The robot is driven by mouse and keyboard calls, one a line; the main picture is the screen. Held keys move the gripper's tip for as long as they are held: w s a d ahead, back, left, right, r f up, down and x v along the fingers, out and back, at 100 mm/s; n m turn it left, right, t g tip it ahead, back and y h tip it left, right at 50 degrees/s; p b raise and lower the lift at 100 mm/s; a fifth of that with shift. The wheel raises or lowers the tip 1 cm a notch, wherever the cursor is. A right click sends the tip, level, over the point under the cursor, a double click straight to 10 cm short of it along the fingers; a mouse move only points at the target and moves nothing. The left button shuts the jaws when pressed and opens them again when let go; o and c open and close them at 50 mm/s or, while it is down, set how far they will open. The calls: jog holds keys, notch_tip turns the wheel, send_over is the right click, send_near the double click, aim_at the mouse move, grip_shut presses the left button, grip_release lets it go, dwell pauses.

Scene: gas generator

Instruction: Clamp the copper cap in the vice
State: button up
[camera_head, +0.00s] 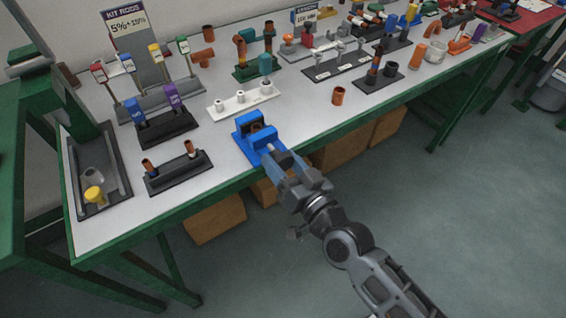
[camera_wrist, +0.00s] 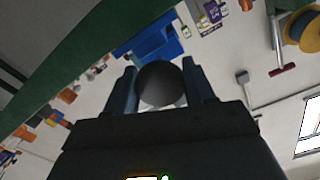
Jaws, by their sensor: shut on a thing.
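The blue vice (camera_head: 243,150) stands at the table's front edge in the head view; part of it shows beyond my fingers in the wrist view (camera_wrist: 150,40). A small copper-brown piece (camera_head: 256,127), seemingly the copper cap, shows between the vice's jaws. I cannot tell whether the jaws touch it. My gripper (camera_head: 276,155) is at the front of the vice, reaching in from the lower right. Its fingers are shut on a round grey knob (camera_wrist: 160,84), seemingly the vice's handle, in the wrist view. The cap is hidden in the wrist view.
A copper piece (camera_head: 338,96) stands on the table to the right. A white rack (camera_head: 240,103) is behind the vice, and a dark rack (camera_head: 178,173) with copper pieces is to its left. Boxes (camera_head: 215,218) sit below the table.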

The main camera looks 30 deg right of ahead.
jog(key=m, duration=0.5)
jog(key=shift+b, duration=0.35)
dwell(0.3)
jog(key=o, duration=1)
jog(key=shift+s, duration=0.1)
jog(key=s+b, duration=0.1)
jog(key=s, duration=0.6)
jog(key=shift+s+b, duration=0.3)
jog(key=shift+b, duration=0.05)
